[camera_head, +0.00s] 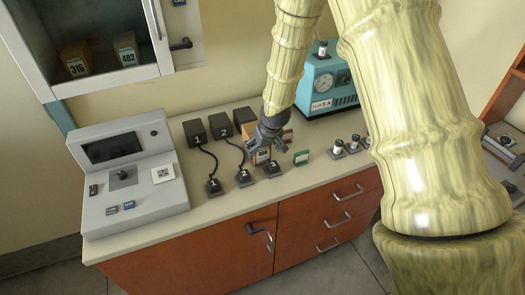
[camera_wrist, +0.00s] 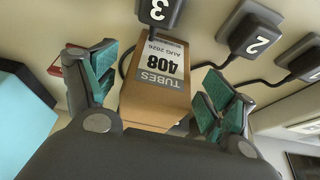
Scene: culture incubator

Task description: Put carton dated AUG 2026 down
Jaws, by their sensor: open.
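The brown carton (camera_wrist: 155,103) has a label reading TUBES 408 AUG 2026. In the wrist view it lies between the two spread green-padded fingers of my gripper (camera_wrist: 155,82), with a gap on each side. In the head view the carton (camera_head: 263,156) is at the counter, its labelled face showing under my gripper (camera_head: 267,137). My gripper is open around it. The gripper hides much of the carton in the head view, and I cannot see its base clearly.
Plugs numbered 1 (camera_head: 214,186), 2 (camera_head: 244,178) and 3 (camera_head: 271,169) stand in front on the counter (camera_head: 225,208), with black cables behind. A grey console (camera_head: 130,178) is left; a teal machine (camera_head: 327,82) is behind.

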